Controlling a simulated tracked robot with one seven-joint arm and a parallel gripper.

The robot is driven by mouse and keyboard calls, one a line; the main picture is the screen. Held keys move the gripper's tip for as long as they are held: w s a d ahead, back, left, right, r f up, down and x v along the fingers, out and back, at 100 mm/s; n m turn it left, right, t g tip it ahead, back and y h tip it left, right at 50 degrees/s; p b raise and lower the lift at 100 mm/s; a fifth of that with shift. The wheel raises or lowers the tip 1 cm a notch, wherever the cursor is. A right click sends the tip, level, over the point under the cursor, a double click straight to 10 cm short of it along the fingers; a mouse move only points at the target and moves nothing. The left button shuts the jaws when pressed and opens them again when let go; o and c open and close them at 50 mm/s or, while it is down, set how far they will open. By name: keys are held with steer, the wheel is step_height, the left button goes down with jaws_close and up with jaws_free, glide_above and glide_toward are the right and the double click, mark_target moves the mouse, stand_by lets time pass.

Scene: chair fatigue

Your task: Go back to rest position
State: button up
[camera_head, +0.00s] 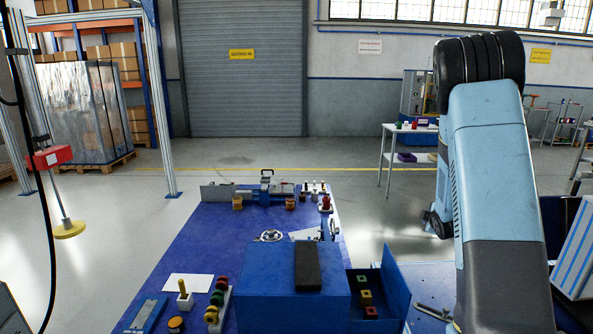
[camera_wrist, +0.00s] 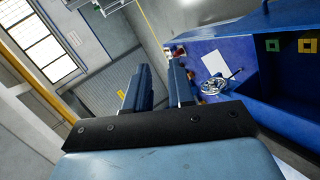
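My arm (camera_head: 490,170) stands raised at the right of the head view. A small dark part (camera_head: 437,222) shows at its left side; I cannot tell whether it is my gripper. In the wrist view my gripper (camera_wrist: 160,78) has its two blue-grey fingers apart, with floor and shutter showing between them. Nothing is held between them. The blue workbench (camera_head: 215,240) is in the middle of the head view, and its surface also shows at the right of the wrist view (camera_wrist: 245,45), beyond the fingers. The fingers appear clear of it.
A blue box (camera_head: 270,300) with a black bar (camera_head: 307,268) stands at the bench's near end, beside a blue bin (camera_head: 392,285) with coloured blocks. A red-topped post (camera_head: 52,157) stands left. A white table (camera_head: 405,145) is farther back. The floor behind the bench is open.

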steer(key=s+a+r+m+g, duration=0.2)
steer(key=s+a+r+m, duration=0.2)
steer(key=s+a+r, duration=0.35)
steer(key=s+a+r+m+g, duration=0.1)
steer(key=s+a+r+m, duration=0.3)
steer(key=s+r, duration=0.6)
steer(key=s+a+r+m+g+y, duration=0.1)
steer(key=s+a, duration=0.4)
steer(key=s, duration=0.7)
steer(key=s+a+r+m+g+y, duration=0.1)
steer(key=s+a+r+m, duration=0.3)
steer(key=s, duration=0.9)
steer(key=shift+a+r+g+y, duration=0.3)
steer(key=shift+a+g, duration=0.15)
steer(key=shift+g, duration=0.45)
steer(key=shift+a, duration=0.1)
